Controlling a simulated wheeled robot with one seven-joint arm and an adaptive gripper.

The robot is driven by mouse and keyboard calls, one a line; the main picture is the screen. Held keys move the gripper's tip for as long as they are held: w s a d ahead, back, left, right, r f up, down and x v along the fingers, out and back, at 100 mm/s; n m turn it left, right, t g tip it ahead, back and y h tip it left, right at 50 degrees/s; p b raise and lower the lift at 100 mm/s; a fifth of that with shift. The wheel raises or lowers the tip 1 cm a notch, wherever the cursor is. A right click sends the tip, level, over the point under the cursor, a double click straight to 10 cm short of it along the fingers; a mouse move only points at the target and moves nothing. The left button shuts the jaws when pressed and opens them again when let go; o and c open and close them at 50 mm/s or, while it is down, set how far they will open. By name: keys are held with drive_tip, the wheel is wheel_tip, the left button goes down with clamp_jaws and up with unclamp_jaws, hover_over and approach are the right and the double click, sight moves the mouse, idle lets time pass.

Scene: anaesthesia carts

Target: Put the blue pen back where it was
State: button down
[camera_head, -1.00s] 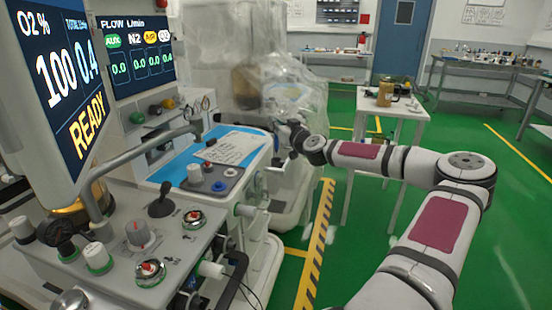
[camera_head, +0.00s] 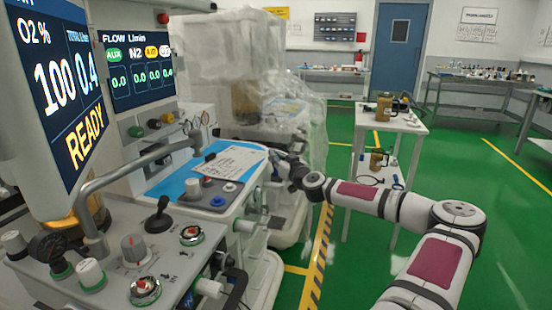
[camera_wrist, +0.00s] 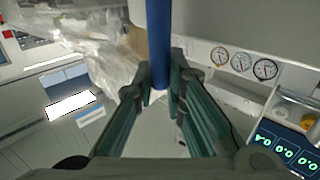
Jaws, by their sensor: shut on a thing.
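The blue pen (camera_wrist: 159,45) shows in the wrist view as a thick blue shaft running up to the top edge. My gripper (camera_wrist: 160,82) is shut on it, with a green finger on each side. The pen's far end is out of view. In the head view my gripper (camera_head: 279,160) is small and dark at the right side of the anaesthesia cart, near the blue mat (camera_head: 170,183). I cannot make out the pen there. A written paper sheet (camera_head: 232,161) lies on the mat, with a small dark object (camera_head: 210,157) at its left.
A monitor and its curved arm (camera_head: 130,170) stand over the cart at left. Knobs crowd the front panel (camera_head: 120,262). A plastic-covered machine (camera_head: 285,100) is behind my gripper. A white table (camera_head: 402,121) with brown jugs stands right. Green floor is open beyond.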

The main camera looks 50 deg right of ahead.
drive_tip(key=c, duration=1.7)
unclamp_jaws()
drive_tip(key=shift+o, duration=0.3)
drive_tip(key=shift+r, duration=0.15)
drive_tip(key=p+v, duration=0.1)
drive_tip(key=v, duration=1.1)
drive_tip(key=shift+p, duration=0.3)
